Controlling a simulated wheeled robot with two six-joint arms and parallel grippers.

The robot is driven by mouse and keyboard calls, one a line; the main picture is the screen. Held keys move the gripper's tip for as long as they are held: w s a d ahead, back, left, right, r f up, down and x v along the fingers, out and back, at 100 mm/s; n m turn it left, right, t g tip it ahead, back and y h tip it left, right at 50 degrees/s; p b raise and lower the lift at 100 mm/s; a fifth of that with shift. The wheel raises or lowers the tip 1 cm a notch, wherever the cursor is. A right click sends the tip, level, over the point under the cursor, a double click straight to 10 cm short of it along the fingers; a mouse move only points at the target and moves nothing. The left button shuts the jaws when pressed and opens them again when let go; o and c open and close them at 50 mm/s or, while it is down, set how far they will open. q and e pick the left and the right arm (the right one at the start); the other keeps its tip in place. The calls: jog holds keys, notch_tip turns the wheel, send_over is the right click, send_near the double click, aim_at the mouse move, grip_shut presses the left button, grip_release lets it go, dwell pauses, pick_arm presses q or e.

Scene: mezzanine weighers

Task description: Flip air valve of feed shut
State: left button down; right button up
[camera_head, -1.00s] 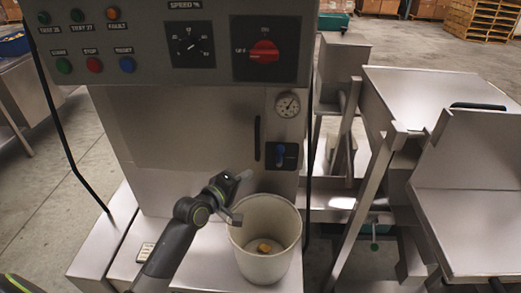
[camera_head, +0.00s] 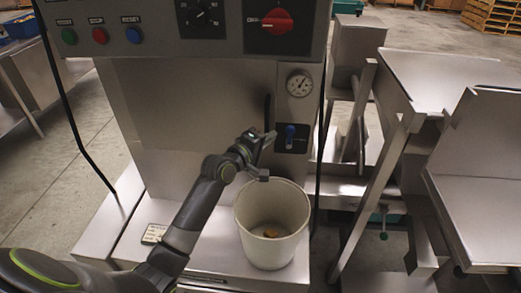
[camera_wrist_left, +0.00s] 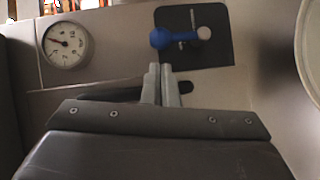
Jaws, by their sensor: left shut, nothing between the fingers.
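The air valve is a blue lever (camera_head: 290,137) on a black plate (camera_head: 292,146), on the front of the steel machine below the round gauge. In the head view the lever stands upright. In the left wrist view the blue lever (camera_wrist_left: 176,37) lies across the picture, its round blue end toward the gauge and a pale pivot at the other end. My left gripper (camera_head: 268,140) is just left of the valve. In the left wrist view its fingers (camera_wrist_left: 161,72) are together and empty, tips close to the lever's round end. Whether they touch it is unclear. My right gripper is out of view.
A white bucket (camera_head: 246,224) stands on the machine's base ledge, below my left gripper. The gauge (camera_head: 299,83) and a red knob (camera_head: 277,20) are above the valve. A dark slot-like handle (camera_head: 267,108) is beside it. Steel chutes (camera_head: 452,78) stand at right.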

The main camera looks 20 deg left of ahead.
aim_at(290, 136)
pick_arm(q)
jog(key=b+x, duration=0.2)
jog(key=x, duration=0.1)
jog(key=shift+w+d+f, duration=0.1)
jog(key=shift+w, duration=0.3)
